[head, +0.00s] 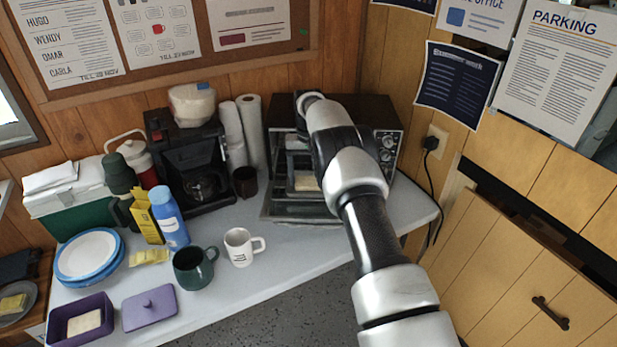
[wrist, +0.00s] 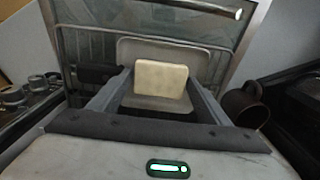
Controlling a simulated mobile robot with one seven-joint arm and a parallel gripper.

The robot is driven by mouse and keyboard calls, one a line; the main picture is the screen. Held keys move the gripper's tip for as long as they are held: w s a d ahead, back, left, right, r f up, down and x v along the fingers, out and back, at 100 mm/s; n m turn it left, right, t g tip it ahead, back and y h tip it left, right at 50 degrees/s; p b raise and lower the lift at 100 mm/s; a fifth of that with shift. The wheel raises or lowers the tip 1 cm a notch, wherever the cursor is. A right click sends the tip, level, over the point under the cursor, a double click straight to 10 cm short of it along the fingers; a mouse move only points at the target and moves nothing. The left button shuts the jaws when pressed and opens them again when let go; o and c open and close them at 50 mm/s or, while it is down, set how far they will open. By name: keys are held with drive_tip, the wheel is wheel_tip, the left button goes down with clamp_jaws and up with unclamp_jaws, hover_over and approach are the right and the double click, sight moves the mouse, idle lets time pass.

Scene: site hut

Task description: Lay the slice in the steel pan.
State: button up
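The pale slice (wrist: 160,82) sits between the two fingertips of my gripper (wrist: 160,86) in the wrist view. The fingers appear to press on its left and right edges. The steel pan (wrist: 165,50) shows behind and around the slice, so the slice is over it. I cannot tell whether it touches the pan's floor. In the head view my gripper (head: 304,170) is at the front of the open toaster oven, with the slice (head: 305,184) at its tips. My arm hides much of the oven and pan there.
The toaster oven (head: 376,112) has its door (head: 290,213) lowered. A wire rack (wrist: 85,48) is around the pan. A brown mug (head: 245,181) stands just left of the oven. A white mug (head: 240,247), a green mug (head: 194,268) and a purple box (head: 104,310) stand nearer the front.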

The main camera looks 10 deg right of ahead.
wheel_tip(320, 180, up, 12)
drive_tip(key=p, duration=0.2)
wheel_tip(320, 180, up, 9)
hover_over(309, 181)
drive_tip(key=s, duration=0.2)
drive_tip(key=s+r+t, duration=0.2)
drive_tip(key=s+r, duration=0.3)
drive_tip(key=r, duration=0.3)
drive_tip(key=s+r+n+t, duration=0.1)
drive_tip(key=s+r, duration=0.3)
drive_tip(key=s, duration=0.9)
drive_tip(key=s+r+n+t, duration=0.1)
drive_tip(key=s+r, duration=0.3)
drive_tip(key=s, duration=1)
drive_tip(key=s+f+t, duration=0.1)
drive_tip(key=s+f, duration=0.6)
drive_tip(key=s, duration=0.4)
wheel_tip(309, 181, up, 8)
drive_tip(key=p, duration=0.7)
drive_tip(key=shift+t, duration=0.3)
